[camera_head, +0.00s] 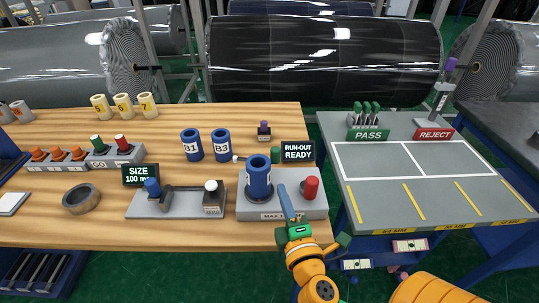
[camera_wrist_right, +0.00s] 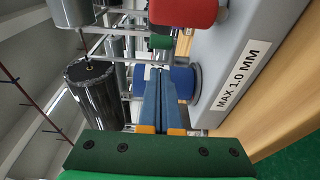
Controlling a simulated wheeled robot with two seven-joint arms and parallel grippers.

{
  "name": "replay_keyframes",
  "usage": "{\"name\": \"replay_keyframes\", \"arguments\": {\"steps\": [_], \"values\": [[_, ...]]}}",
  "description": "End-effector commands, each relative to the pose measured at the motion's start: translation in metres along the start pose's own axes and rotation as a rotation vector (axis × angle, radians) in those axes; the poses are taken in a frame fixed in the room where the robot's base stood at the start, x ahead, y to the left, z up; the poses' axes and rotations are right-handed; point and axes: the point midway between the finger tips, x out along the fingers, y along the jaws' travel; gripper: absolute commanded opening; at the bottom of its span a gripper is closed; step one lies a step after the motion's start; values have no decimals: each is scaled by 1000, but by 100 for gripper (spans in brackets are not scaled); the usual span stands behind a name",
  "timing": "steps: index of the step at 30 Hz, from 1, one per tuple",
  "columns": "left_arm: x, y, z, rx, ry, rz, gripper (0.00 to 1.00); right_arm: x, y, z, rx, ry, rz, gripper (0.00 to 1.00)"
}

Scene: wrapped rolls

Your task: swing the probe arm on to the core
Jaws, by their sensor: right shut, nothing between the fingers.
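A blue core (camera_head: 258,180) stands upright on the grey run-out station (camera_head: 252,213), whose front label reads MAX 1.0 MM. A red knob (camera_head: 311,188) stands at the station's right end; it is large at the top of the wrist view (camera_wrist_right: 183,8). A green part (camera_head: 276,155) shows behind the core. I cannot make out the probe arm itself for certain. My right gripper (camera_head: 283,188) is shut and empty, its blue fingers between the core and the red knob. In the wrist view its fingertips (camera_wrist_right: 157,70) overlap the core (camera_wrist_right: 184,82); contact is unclear. My left gripper is out of view.
A RUN-OUT READY display (camera_head: 297,151) stands behind the station. Two blue cores (camera_head: 192,145) (camera_head: 222,145) stand behind left. A size gauge (camera_head: 175,205) sits left. The grey table (camera_head: 400,200) with PASS and REJECT signs is right, mostly clear.

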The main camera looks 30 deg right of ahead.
Motion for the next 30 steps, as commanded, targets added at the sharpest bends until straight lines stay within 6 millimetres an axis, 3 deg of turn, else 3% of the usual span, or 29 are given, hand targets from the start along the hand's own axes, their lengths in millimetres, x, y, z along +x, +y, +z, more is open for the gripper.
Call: {"name": "replay_keyframes", "arguments": {"steps": [13, 24, 30], "values": [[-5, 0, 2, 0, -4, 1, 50, 7, 4, 0, -3, 0, 6, 0], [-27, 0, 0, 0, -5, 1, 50, 78, 5, 1, -3, -2, 6, 0], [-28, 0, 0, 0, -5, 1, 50, 98, 3, 0, -3, -1, 4, 0]]}}
